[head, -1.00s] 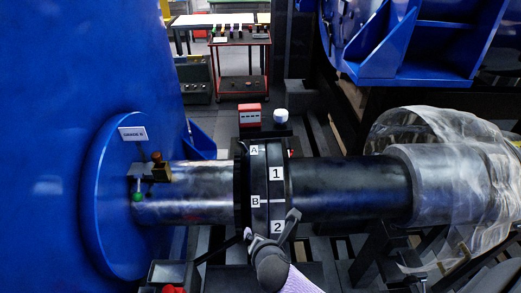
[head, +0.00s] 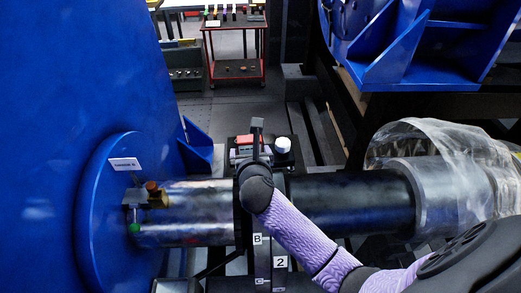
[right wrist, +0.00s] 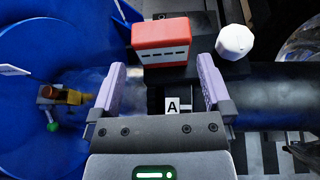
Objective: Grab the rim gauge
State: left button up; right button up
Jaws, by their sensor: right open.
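A red box (head: 245,140) with a pale front stands on a dark ledge behind the coupling. It looks like the rim gauge, though no readable name on it confirms this. In the right wrist view the red box (right wrist: 160,38) lies just beyond the fingertips, roughly centred between them and untouched. My right gripper (head: 254,150) is over the coupling, in front of the box, and partly hides it in the head view. In the right wrist view my right gripper (right wrist: 161,78) has its two lilac fingers wide apart with nothing between them. My left gripper is out of view.
A white knob-like object (head: 282,145) stands right of the red box. The labelled black coupling (head: 262,262) and dark shaft (head: 350,200) lie under my arm. A brass fitting with a green ball (right wrist: 52,126) sits left. A red cart (head: 235,70) stands behind.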

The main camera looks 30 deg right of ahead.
aim_at(249, 141)
jog(key=x, duration=0.2)
jog(key=r+x, duration=0.1)
jog(key=x, duration=0.2)
jog(key=shift+w+d+f, duration=0.1)
jog(key=shift+w+d, duration=0.2)
jog(key=shift+w, duration=0.15)
grip_shut()
